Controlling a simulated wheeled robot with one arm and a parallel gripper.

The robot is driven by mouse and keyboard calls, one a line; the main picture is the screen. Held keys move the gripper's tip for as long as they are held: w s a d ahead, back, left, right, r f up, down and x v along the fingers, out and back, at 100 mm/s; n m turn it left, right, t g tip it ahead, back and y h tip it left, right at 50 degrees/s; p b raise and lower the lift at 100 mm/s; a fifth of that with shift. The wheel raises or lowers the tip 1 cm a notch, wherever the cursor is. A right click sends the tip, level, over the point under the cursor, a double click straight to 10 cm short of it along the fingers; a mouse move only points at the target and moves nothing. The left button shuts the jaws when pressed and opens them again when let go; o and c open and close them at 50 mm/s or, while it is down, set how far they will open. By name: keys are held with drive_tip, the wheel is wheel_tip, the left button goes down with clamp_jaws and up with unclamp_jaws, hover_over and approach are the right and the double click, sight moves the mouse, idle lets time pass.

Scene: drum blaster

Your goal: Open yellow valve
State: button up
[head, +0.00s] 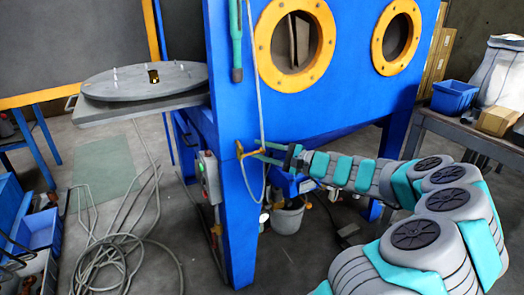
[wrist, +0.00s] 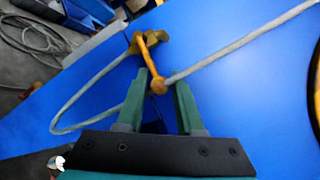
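The yellow valve (wrist: 148,45) is mounted on the blue cabinet's face in the wrist view, with a grey hose by it. Its handle runs down to a rounded end. In the head view the small yellow valve (head: 240,150) is at the cabinet's front left edge. My gripper (wrist: 162,78) has two green fingers spread apart, and the handle's rounded end appears between their tips. I cannot tell whether either finger touches it. In the head view my gripper (head: 262,153) reaches in from the right, just beside the valve.
The blue blasting cabinet (head: 330,110) with two round yellow ports fills the middle. A grey hose (head: 257,100) hangs down its front by the valve. A control box (head: 209,177) is on the cabinet's left side. A bucket (head: 287,217) stands beneath. Coiled hose (head: 105,262) lies on the floor.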

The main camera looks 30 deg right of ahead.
clamp_jaws()
idle(1.0)
